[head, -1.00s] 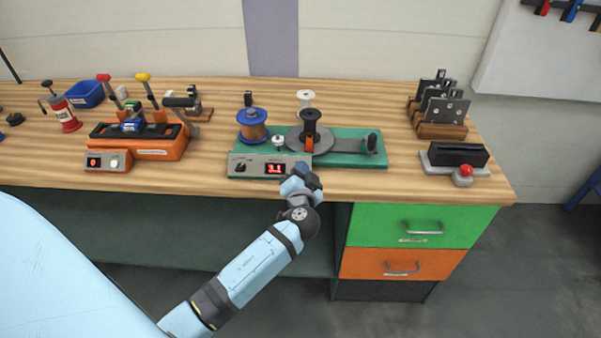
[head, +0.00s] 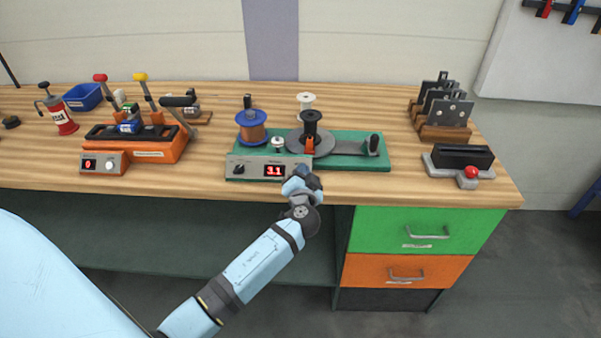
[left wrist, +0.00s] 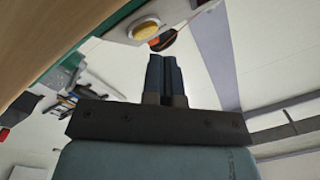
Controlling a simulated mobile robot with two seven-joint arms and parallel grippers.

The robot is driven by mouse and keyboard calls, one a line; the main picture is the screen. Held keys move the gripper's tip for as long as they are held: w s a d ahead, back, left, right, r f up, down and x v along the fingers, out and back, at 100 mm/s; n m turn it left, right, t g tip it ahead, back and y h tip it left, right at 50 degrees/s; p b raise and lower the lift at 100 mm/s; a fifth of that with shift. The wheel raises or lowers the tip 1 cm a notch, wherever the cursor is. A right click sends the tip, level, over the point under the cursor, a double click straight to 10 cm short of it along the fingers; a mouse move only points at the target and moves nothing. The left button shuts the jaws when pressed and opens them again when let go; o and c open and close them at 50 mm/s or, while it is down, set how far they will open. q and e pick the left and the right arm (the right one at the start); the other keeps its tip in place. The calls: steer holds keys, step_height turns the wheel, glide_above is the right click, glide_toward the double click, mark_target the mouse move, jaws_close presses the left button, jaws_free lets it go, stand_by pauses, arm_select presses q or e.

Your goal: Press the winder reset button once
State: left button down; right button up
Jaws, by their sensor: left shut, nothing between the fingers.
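The winder has a green base (head: 375,162) on the bench. Its grey control box (head: 254,163) carries a dark knob (head: 239,170) and a red display (head: 274,171) reading 3.1. My left gripper (head: 303,172) is at the right front end of this box, and the box's right end is hidden behind it in the head view. In the left wrist view a round yellow button (left wrist: 146,28) sits on a pale panel. My left gripper's fingers (left wrist: 164,62) are shut and empty, close to the button with a small gap showing. My right gripper is not in view.
A blue-flanged copper spool (head: 251,128) and a black spool (head: 311,124) stand at the winder. An orange machine (head: 160,148) with levers is at the left. A grey block with a red knob (head: 471,171) is at the right. The bench front edge is below the gripper.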

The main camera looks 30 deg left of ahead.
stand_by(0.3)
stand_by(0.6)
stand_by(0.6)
arm_select(q)
steer(key=shift+w+a+f+b, duration=0.25)
steer(key=shift+f+b, duration=0.1)
steer(key=shift+b, duration=0.35)
